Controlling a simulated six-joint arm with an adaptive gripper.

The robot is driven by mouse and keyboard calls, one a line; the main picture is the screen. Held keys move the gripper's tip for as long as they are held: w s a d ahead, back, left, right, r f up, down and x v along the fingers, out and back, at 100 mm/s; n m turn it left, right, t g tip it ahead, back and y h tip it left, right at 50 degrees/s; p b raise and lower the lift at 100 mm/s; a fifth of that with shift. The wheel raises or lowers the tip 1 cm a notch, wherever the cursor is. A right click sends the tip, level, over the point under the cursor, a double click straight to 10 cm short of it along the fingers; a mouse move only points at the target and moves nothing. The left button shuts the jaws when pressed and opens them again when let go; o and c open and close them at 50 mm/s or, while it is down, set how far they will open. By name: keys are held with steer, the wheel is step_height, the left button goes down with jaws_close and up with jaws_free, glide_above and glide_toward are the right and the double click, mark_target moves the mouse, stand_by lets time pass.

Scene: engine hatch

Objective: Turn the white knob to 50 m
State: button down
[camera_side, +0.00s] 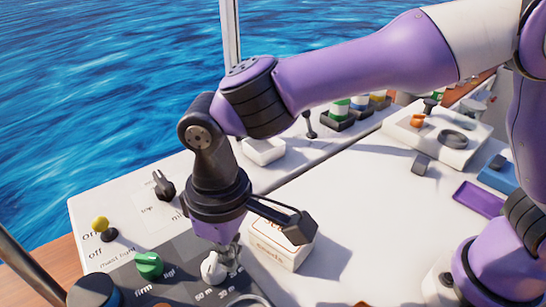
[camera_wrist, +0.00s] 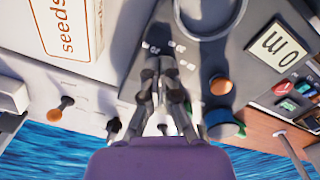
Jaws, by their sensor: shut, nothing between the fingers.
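The white knob (camera_side: 213,268) stands on the dark grey panel at the lower middle of the side view. Printed labels, including "50 m" and "30 m", lie around its front side. My gripper (camera_side: 232,252) points down at the knob's right and rear side, very close to it. I cannot tell whether they touch. In the wrist view my gripper (camera_wrist: 162,75) has its fingers together with nothing held. The knob is not clearly visible there, behind the fingers. Small labels show beyond the fingertips, too blurred to read surely.
A seeds box (camera_side: 283,240) stands close to the right of my gripper. A green knob (camera_side: 149,265) and a dark blue knob (camera_side: 95,290) are to the left. A yellow-topped switch (camera_side: 100,224) and a black knob (camera_side: 163,184) stand behind.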

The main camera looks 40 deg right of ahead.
steer(key=shift+f, duration=0.75)
steer(key=shift+w+a, duration=0.35)
steer(key=shift+w, duration=0.1)
stand_by(0.5)
steer(key=shift+s+a, duration=0.1)
steer(key=shift+a, duration=0.1)
stand_by(0.6)
steer(key=shift+s+d+r, duration=0.1)
steer(key=shift+s+d, duration=0.05)
steer(key=shift+s, duration=0.25)
step_height(320, 180, up, 6)
steer(key=shift+f, duration=0.1)
stand_by(0.4)
